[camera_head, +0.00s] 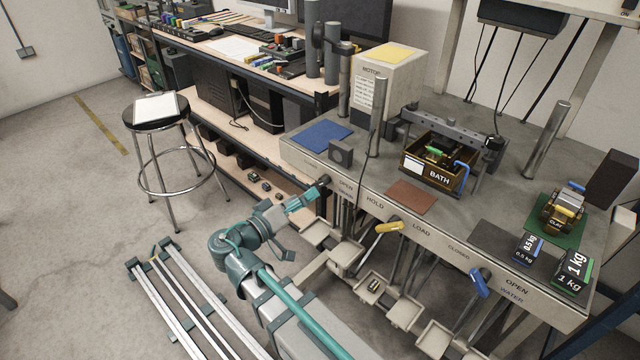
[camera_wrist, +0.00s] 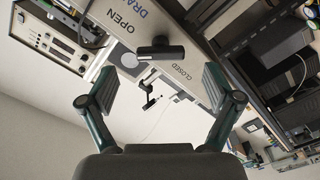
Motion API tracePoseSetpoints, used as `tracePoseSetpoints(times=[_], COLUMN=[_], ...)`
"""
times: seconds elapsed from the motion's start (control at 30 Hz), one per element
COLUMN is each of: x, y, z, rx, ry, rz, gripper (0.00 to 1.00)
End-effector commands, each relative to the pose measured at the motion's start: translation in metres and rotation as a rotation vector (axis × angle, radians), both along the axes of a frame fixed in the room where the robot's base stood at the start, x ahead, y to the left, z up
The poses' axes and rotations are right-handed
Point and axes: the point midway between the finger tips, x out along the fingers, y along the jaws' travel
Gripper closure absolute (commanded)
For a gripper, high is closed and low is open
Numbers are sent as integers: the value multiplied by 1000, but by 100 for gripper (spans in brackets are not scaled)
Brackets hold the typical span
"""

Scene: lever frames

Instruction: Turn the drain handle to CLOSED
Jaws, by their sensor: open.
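The dark drain handle (camera_wrist: 160,49) shows in the wrist view on the pale bench front. The word OPEN and a partly hidden drain label are to its left, and the word CLOSED is to its lower right. In the head view, my gripper (camera_head: 309,194) is at the left end of the bench front, close to the OPEN and drain lettering; it hides much of the handle there. In the wrist view, my gripper (camera_wrist: 158,88) is open with its fingers wide apart and nothing between the pads. The handle appears beyond the fingertips; I cannot tell whether they touch.
Along the same bench front are a yellow handle (camera_head: 388,227) and a blue handle (camera_head: 479,283). Below hang several pale trays (camera_head: 345,252). A BATH box (camera_head: 440,161) and weights (camera_head: 574,270) stand on the bench. A stool (camera_head: 155,119) stands at left on mostly clear floor.

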Motion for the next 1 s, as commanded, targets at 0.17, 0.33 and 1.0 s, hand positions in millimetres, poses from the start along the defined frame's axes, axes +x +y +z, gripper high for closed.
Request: tracePoseSetpoints(times=[0.17,0.33,1.0], x=[23,39,46], y=[-21,-35,-42], z=[1,0,0], rx=[-1,-1,0], ry=[2,2,1], rz=[-2,-2,1], gripper=[10,10,45])
